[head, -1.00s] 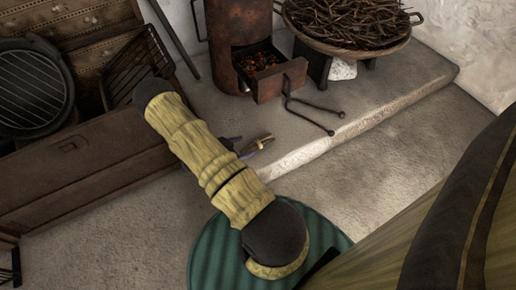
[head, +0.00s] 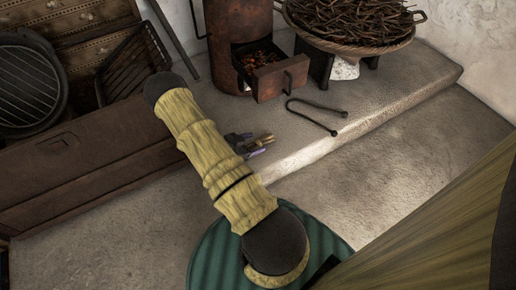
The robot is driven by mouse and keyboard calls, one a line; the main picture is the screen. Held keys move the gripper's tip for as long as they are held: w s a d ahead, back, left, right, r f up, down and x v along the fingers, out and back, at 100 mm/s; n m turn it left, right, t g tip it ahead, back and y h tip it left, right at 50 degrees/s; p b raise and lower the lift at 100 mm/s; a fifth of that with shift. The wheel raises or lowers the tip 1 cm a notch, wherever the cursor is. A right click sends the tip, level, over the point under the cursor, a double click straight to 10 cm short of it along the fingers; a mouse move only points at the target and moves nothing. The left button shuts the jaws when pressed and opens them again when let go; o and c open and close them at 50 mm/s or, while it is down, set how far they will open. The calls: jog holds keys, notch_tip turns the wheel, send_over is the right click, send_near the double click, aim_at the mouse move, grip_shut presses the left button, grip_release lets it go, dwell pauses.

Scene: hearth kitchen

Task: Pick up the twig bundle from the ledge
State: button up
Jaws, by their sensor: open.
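A small tan bundle (head: 265,139), which looks like the twig bundle, lies on the pale stone ledge (head: 412,86) near its front edge. Only its right end shows clearly. My gripper (head: 243,145) shows just past my yellow-brown arm, right at the left end of the bundle. Its dark fingers look apart, and I see no firm hold. My arm hides most of the gripper, and I cannot tell whether the fingers touch the bundle.
A rusty stove (head: 240,40) with an open ember drawer (head: 281,79) stands behind on the ledge. Iron tongs (head: 318,127) lie right of the bundle. A wide bowl of twigs (head: 352,42) stands at the back right. A wooden chest (head: 85,170) and grill pan (head: 30,85) are at left.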

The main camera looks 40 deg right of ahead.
aim_at(253, 144)
jog(key=shift+d, duration=0.1)
jog(key=shift+c, duration=0.3)
jog(key=c, duration=1)
notch_tip(253, 144, up, 10)
jog(key=p, duration=0.7)
